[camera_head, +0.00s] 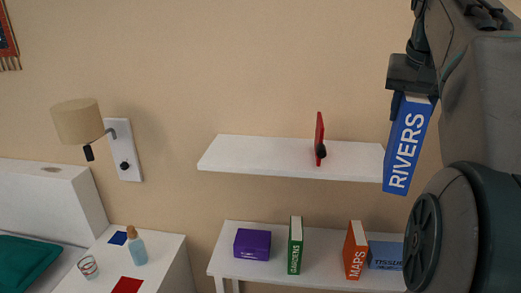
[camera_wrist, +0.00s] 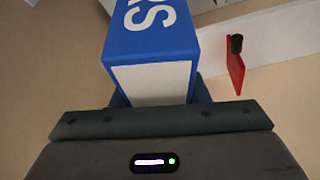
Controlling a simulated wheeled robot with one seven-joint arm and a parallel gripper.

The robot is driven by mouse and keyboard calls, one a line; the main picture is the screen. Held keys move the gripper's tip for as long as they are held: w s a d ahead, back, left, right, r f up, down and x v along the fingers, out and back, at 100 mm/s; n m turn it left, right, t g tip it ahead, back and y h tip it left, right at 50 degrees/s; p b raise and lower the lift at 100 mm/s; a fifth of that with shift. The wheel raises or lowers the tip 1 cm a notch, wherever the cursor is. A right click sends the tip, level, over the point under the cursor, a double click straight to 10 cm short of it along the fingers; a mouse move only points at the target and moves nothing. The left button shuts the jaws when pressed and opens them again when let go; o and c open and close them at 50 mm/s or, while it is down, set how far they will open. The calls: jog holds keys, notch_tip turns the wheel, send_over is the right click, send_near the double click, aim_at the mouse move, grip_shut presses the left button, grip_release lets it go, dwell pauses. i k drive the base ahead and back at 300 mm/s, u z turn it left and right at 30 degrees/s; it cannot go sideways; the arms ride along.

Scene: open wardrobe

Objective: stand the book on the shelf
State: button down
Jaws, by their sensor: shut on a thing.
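A blue book with RIVERS in white on its spine (camera_head: 405,146) hangs upright, slightly tilted, from my gripper (camera_head: 413,92). My gripper is shut on the book's top end. In the wrist view the blue book (camera_wrist: 152,38) sticks out from between the fingers (camera_wrist: 160,92). The white wall shelf (camera_head: 265,155) is to the left of the book in the head view. The book overlaps the shelf's right end in the picture; I cannot tell whether they touch. A red bookend-like plate with a black knob (camera_head: 320,135) stands on the shelf, and it also shows in the wrist view (camera_wrist: 236,70).
Below is a white table (camera_head: 228,268) with a purple box (camera_head: 252,244), a green GARDENS book (camera_head: 295,246), an orange MAPS book (camera_head: 356,250) and a blue tissue box (camera_head: 385,256). A wall lamp (camera_head: 78,121) is left. The shelf left of the red plate is clear.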

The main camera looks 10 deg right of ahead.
aim_at(227, 152)
jog(key=u, duration=0.6)
jog(key=i, duration=1.05)
jog(key=z, duration=0.05)
